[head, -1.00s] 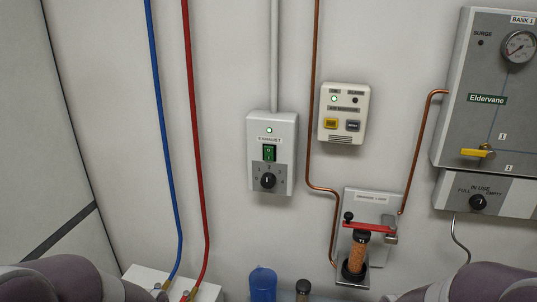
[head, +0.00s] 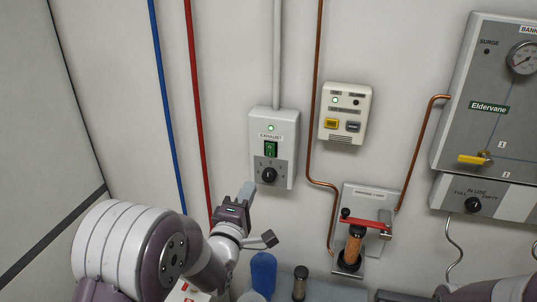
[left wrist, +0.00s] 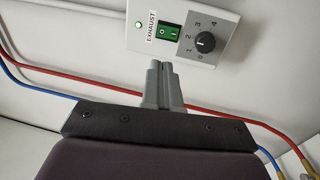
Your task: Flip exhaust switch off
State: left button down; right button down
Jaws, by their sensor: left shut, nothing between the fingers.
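The exhaust box (head: 286,178) is a pale grey wall unit with a lit green lamp (head: 270,128), a green rocker switch (head: 270,149) and a black dial (head: 269,174) below it. In the left wrist view the switch (left wrist: 168,32) and dial (left wrist: 205,42) show clearly, with the lamp lit. My left gripper (head: 249,188) is below and left of the box, fingers pointing up towards it. Its fingertips (left wrist: 160,66) are shut together, empty, and show below the switch in the left wrist view. I cannot tell the gap to the box. My right gripper is not in view.
Blue (head: 167,110) and red (head: 196,110) pipes run down the wall left of the box. A copper pipe (head: 312,130) and a beige alarm unit (head: 343,137) are to its right. A bracket with a red lever (head: 362,222) is lower right.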

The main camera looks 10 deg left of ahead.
aim_at(271, 147)
pick_arm(q)
jog(key=w+p, duration=0.1)
jog(key=w, duration=0.3)
jog(key=w+r+p, duration=0.1)
jog(key=w+p, duration=0.1)
jog(key=w, duration=0.3)
jog(key=w+d+p, duration=0.1)
jog(key=w+p, duration=0.1)
jog(key=w, duration=0.3)
jog(key=shift+w+r, duration=0.2)
jog(key=shift+r, duration=0.05)
jog(key=shift+f, duration=0.1)
jog(key=shift+w+r, duration=0.15)
jog(key=shift+r, duration=0.05)
jog(key=shift+b, duration=0.3)
